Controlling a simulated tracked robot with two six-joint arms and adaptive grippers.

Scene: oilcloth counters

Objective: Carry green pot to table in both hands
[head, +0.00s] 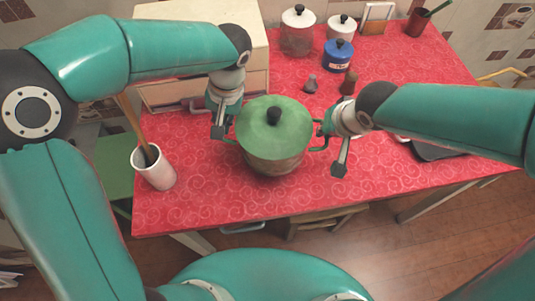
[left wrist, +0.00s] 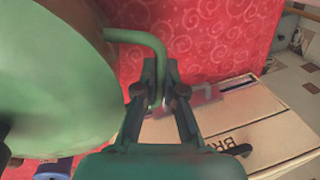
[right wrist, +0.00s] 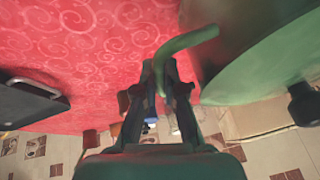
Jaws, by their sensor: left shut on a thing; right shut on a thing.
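The green pot (head: 272,150) has a green lid with a black knob and a green handle on each side. It is upright, over the red counter (head: 200,205); I cannot tell if its base touches the cloth. My left gripper (head: 226,135) is shut on its left handle, which also shows in the left wrist view (left wrist: 150,45). My right gripper (head: 328,142) is shut on its right handle, seen in the right wrist view (right wrist: 185,42). The lower part of the pot is partly in shadow.
A white cup with sticks (head: 155,170) stands at the left front edge. A cardboard box (head: 240,20) is behind the pot. A dark tray (head: 435,150) lies right. The front of the counter is clear.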

